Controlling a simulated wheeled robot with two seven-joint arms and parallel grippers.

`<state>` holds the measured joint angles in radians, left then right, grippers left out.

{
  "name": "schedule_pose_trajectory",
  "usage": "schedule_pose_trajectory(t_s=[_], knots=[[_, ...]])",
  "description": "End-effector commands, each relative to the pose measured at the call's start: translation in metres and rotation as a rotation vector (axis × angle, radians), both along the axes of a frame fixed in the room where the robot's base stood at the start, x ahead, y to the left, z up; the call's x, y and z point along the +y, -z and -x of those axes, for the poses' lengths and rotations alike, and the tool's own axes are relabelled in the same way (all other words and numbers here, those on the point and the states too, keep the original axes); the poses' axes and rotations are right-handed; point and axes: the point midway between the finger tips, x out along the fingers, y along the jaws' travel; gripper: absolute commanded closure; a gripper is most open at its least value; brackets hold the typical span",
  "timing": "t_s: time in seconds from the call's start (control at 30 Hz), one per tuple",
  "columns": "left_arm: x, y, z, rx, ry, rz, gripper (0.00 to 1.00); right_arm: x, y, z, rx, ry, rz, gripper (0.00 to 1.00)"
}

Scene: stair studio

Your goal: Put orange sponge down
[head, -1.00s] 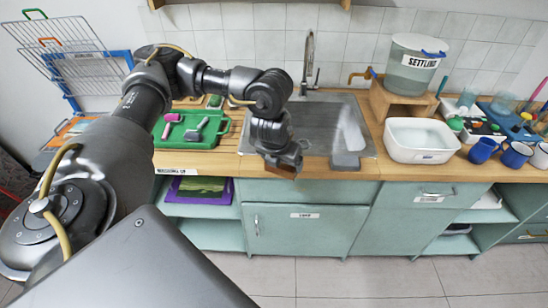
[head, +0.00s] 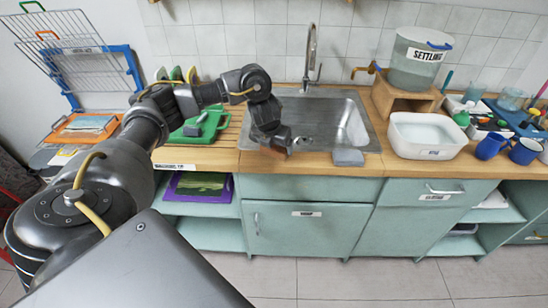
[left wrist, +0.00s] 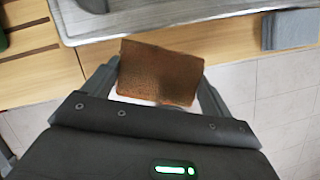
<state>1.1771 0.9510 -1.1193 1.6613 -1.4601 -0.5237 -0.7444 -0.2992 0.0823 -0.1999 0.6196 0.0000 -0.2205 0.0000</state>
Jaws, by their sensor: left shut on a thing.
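The orange sponge (left wrist: 158,72) shows brownish-orange in the left wrist view, between the two fingers of my left gripper (left wrist: 160,88). The gripper is shut on it. In the head view my left gripper (head: 280,146) is over the front strip of the wooden counter (head: 225,162), just in front of the sink. Only a small brown edge of the sponge shows there, at the fingertips. I cannot tell whether the sponge touches the counter. My right gripper is not in view.
The steel sink (head: 345,125) lies behind the gripper. A grey block (head: 348,157) lies on the counter's front edge to the right, with a white basin (head: 425,137) beyond it. A green tray (head: 205,128) stands left. The counter's front edge drops to cabinets (head: 300,215).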

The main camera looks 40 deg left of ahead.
Motion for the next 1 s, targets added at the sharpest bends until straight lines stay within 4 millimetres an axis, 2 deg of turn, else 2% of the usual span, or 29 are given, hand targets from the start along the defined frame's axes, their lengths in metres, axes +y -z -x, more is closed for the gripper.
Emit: schedule_pose_trajectory(t_s=[0.03, 0.1, 0.37, 0.5, 0.57, 0.67, 0.9, 0.93, 1.0], knots=[[0.004, 0.010, -0.003, 0.001, -0.004, 0.002, 0.36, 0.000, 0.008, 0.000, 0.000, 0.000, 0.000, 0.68], [0.008, 0.015, -0.006, 0.001, -0.003, 0.001, 0.36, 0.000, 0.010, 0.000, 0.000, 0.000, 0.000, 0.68], [0.011, 0.020, -0.011, -0.001, 0.000, 0.001, 0.36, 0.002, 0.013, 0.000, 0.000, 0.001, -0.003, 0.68], [0.019, 0.039, -0.016, 0.003, -0.001, 0.002, 0.36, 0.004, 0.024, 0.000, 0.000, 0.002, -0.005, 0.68], [0.018, 0.047, -0.016, 0.003, -0.001, 0.002, 0.36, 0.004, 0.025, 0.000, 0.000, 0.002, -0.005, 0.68], [0.018, 0.049, -0.016, 0.003, 0.000, 0.001, 0.39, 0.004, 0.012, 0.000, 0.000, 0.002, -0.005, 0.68], [0.019, 0.056, -0.016, 0.000, 0.001, -0.002, 0.40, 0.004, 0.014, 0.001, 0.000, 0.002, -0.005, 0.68], [0.018, 0.056, -0.016, 0.000, 0.001, -0.002, 0.12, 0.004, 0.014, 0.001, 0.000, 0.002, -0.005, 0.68], [0.018, 0.056, -0.016, 0.000, 0.001, -0.002, 0.03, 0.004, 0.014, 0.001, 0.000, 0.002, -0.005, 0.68]])
